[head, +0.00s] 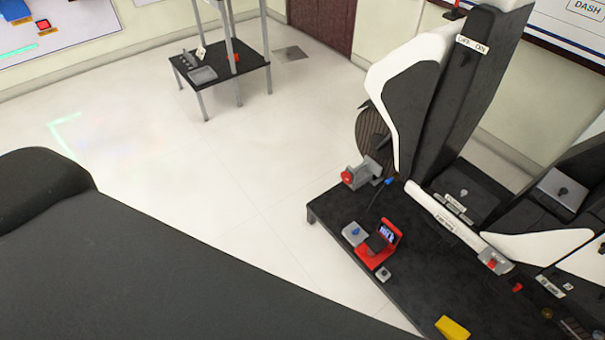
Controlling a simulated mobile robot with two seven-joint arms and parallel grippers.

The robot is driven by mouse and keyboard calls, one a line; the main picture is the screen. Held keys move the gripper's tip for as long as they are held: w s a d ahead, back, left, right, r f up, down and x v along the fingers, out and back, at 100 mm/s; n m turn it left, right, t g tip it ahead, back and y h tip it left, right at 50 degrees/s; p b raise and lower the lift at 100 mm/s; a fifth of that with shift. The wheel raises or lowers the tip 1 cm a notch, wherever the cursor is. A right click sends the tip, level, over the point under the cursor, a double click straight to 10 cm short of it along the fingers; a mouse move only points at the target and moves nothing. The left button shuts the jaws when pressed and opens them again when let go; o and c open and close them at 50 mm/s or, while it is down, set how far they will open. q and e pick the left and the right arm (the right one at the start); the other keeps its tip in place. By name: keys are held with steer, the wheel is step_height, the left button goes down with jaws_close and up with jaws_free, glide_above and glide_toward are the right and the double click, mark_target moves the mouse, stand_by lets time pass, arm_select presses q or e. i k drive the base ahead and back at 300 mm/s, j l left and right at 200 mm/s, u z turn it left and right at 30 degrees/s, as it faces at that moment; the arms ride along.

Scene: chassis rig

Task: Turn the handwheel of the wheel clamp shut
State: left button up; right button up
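The wheel clamp (361,173) is a grey bracket at the left end of the black rig platform (335,207), beside a dark ribbed wheel (371,133). A small red round part, apparently its handwheel (347,176), is on its left side. It is too small to tell how far the clamp is closed. Neither of my grippers shows in the head view.
A red device with a small screen (385,238), a grey block with a blue knob (354,234) and a yellow block (453,328) are on the platform. A black side table (222,76) stands at the back. A large dark shape fills the lower left. Pale floor between is clear.

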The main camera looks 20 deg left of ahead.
mark_target(346, 176)
steer(key=u, duration=0.4)
steer(key=i+j+u, duration=0.5)
steer(key=i+u, duration=0.65)
steer(key=i+j+u, duration=0.2)
steer(key=i, duration=0.4)
steer(key=i+u, duration=0.2)
steer(key=i, duration=0.4)
steer(key=i+z, duration=0.45)
steer(key=i+j+z, duration=0.15)
steer(key=i+z, duration=0.55)
steer(key=z, duration=0.25)
steer(key=i+z, duration=0.2)
steer(key=z, duration=0.25)
steer(key=i+j+z, duration=0.15)
steer(key=z, duration=0.3)
steer(key=i+z, duration=0.15)
steer(key=z, duration=0.3)
steer(key=i+j+z, duration=0.1)
steer(key=z, duration=0.4)
steer(key=i+j+z, duration=0.15)
steer(key=z, duration=0.3)
steer(key=i+z, duration=0.15)
steer(key=z, duration=0.3)
steer(key=i+j+z, duration=0.1)
steer(key=z, duration=0.35)
steer(key=j+z, duration=0.2)
steer(key=z, duration=0.25)
steer(key=i, duration=0.05)
